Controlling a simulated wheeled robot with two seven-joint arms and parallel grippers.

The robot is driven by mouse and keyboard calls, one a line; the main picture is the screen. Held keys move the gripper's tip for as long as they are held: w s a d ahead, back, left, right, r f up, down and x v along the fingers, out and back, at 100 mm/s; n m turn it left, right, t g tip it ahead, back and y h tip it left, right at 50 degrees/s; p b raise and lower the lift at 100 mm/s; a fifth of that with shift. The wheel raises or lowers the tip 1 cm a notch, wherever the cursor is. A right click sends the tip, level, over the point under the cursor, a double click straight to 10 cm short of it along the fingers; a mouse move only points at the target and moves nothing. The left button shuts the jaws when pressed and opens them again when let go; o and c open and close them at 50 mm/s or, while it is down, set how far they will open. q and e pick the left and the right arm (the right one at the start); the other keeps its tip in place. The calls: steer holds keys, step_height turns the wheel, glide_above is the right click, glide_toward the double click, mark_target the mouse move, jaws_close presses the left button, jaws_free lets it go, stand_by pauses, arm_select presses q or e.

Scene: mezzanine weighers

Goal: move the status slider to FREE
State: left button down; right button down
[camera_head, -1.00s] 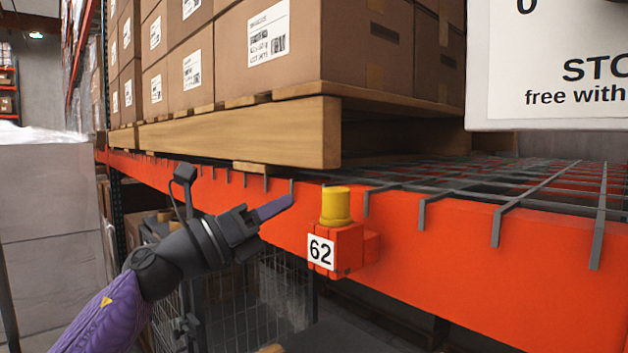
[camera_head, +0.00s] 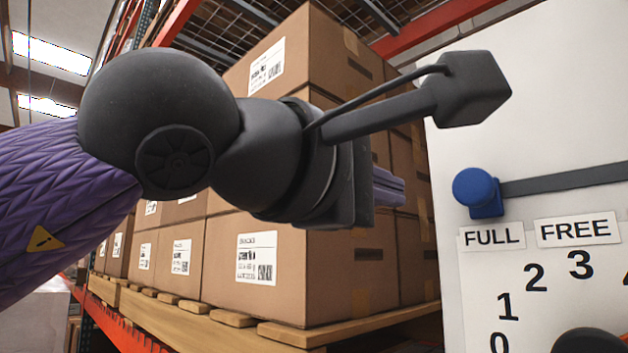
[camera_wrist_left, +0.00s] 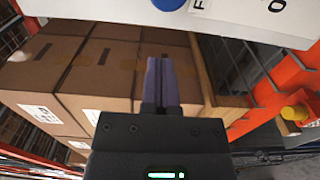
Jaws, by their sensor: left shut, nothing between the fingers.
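The status slider is a blue knob (camera_head: 477,191) at the left end of a dark grey horizontal track (camera_head: 565,179) on a white panel (camera_head: 540,100). It stands above the FULL label (camera_head: 492,236); the FREE label (camera_head: 578,229) is to the right. Part of the blue knob (camera_wrist_left: 168,4) also shows at the top of the left wrist view. My left gripper (camera_head: 389,188) is left of the knob and apart from it, its purple fingers shut and empty. Its closed fingers (camera_wrist_left: 162,80) show in the left wrist view. My right gripper is not in view.
Stacked cardboard boxes (camera_head: 270,275) on a wooden pallet (camera_head: 240,325) stand behind my left arm. A dial with numbers (camera_head: 588,340) is below the labels, cut off by the frame. A yellow button (camera_wrist_left: 293,112) on an orange beam shows at the right of the wrist view.

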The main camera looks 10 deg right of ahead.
arm_select(q)
steer(key=shift+w, duration=0.1)
steer(key=shift+w+d, duration=0.1)
steer(key=shift+d, duration=0.05)
steer(key=shift+p+x, duration=0.95)
steer(key=shift+x, duration=1.3)
steer(key=shift+d, duration=0.1)
